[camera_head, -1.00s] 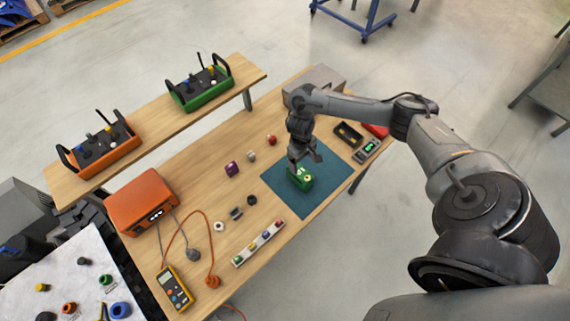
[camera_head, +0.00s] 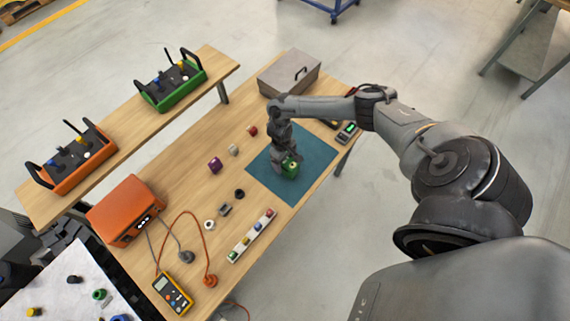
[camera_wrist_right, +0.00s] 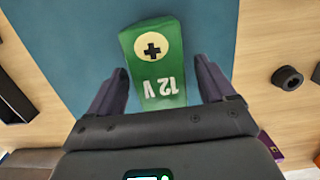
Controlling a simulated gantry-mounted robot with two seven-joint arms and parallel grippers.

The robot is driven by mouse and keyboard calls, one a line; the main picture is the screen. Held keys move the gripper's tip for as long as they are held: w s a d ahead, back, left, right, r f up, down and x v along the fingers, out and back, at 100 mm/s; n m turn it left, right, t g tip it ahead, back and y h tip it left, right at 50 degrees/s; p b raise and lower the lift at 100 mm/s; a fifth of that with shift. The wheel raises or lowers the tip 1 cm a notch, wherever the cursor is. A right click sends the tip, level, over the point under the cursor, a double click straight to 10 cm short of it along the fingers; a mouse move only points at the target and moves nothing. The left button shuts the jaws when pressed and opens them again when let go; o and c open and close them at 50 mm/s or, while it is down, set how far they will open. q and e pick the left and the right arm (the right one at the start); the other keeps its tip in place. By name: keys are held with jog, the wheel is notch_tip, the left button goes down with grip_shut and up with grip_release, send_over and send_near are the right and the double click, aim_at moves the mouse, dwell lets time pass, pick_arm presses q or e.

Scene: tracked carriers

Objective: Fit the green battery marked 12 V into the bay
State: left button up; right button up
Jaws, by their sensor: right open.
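The green battery (camera_head: 291,166) lies on a blue-green mat (camera_head: 317,160) on the wooden workbench. The right wrist view shows its top face, with "12 V" in white and a black plus on a cream disc (camera_wrist_right: 152,47). My right gripper (camera_wrist_right: 161,72) is open, with one finger on each side of the battery's near half. Gaps seem to show beside the battery, and contact cannot be told. In the head view my right gripper (camera_head: 287,161) partly hides the battery. I cannot tell for sure which thing is the bay. My left gripper is out of view.
A black tray (camera_head: 326,123) and a device with a green display (camera_head: 347,132) sit past the mat, partly beside my arm. A grey case (camera_head: 290,74), a purple block (camera_head: 215,165), a black ring (camera_head: 239,194) and a multimeter (camera_head: 172,292) are on the bench.

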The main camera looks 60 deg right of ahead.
jog(key=shift+f, duration=0.75)
grip_shut()
jog(key=shift+r, duration=0.15)
